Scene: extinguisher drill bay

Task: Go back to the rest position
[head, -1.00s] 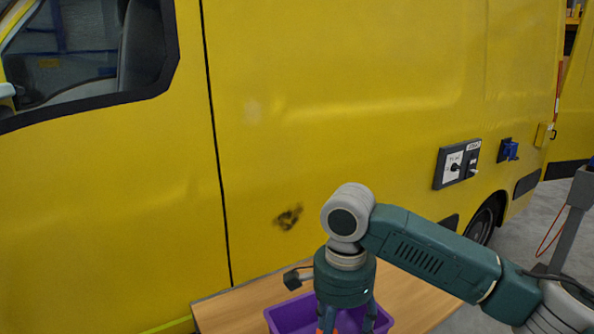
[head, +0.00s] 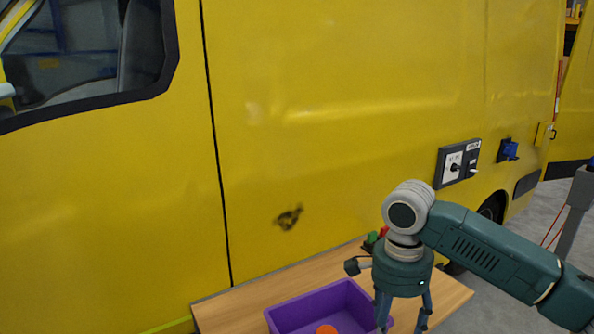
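My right arm comes in from the right, and its gripper (head: 402,322) points down at the right end of a purple bin (head: 300,299). Its two fingers are spread apart, and I see nothing held between them. The fingertips are close to the bottom edge of the head view. My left gripper is not in view. An orange object (head: 326,329) lies in the bin, partly cut off by the frame's edge.
The bin stands on a wooden table (head: 236,309) in front of a yellow van (head: 330,110). Small green and red objects (head: 372,239) are at the table's back, partly hidden by my arm. A switch panel (head: 457,164) and blue socket (head: 509,150) are on the van.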

